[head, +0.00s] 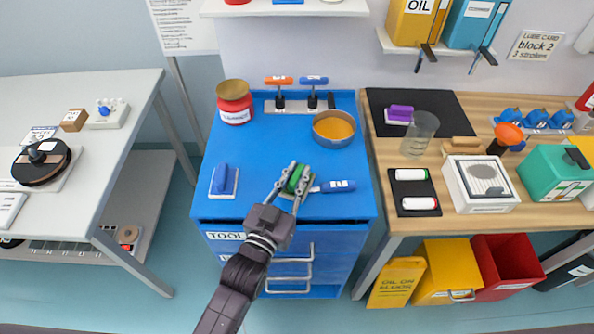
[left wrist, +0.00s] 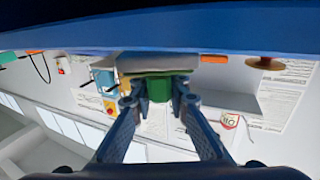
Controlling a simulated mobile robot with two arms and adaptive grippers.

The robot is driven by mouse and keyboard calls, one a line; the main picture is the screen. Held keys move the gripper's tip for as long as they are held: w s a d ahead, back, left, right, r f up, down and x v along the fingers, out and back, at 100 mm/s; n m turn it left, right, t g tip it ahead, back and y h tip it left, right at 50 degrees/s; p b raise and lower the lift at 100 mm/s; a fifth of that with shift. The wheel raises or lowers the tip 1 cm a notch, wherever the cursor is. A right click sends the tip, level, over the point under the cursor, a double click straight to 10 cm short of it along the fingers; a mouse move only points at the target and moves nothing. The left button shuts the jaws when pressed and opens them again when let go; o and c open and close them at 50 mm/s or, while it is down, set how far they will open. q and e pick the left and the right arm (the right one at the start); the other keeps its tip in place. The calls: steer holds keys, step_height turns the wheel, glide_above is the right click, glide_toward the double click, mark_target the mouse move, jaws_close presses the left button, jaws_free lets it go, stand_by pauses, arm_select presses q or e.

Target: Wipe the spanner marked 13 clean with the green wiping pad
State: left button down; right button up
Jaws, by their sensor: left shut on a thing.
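My left gripper (head: 297,181) is shut on the green wiping pad (head: 299,180), low over the front part of the blue cabinet top (head: 262,160). In the left wrist view the pad (left wrist: 159,88) sits between the two fingertips (left wrist: 158,98). A blue-handled tool with a white label (head: 337,186), seemingly the spanner, lies just right of the pad. Its left end is hidden by the pad and fingers, and its mark is too small to read. I cannot tell whether the pad touches it. My right gripper is not in view.
On the cabinet top stand a red tin (head: 234,103), a bowl of amber liquid (head: 334,129), a rack of handled tools (head: 300,106) and a blue item on a white base (head: 224,180). A wooden bench (head: 460,225) adjoins on the right. A grey table (head: 110,100) stands left, across a gap.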

arm_select(q)
steer(key=shift+s+d+p, duration=0.2)
steer(key=shift+s+p, duration=0.35)
steer(key=shift+s, duration=1.1)
step_height(320, 180, up, 7)
steer(key=p, duration=0.7)
steer(key=shift+w, duration=0.1)
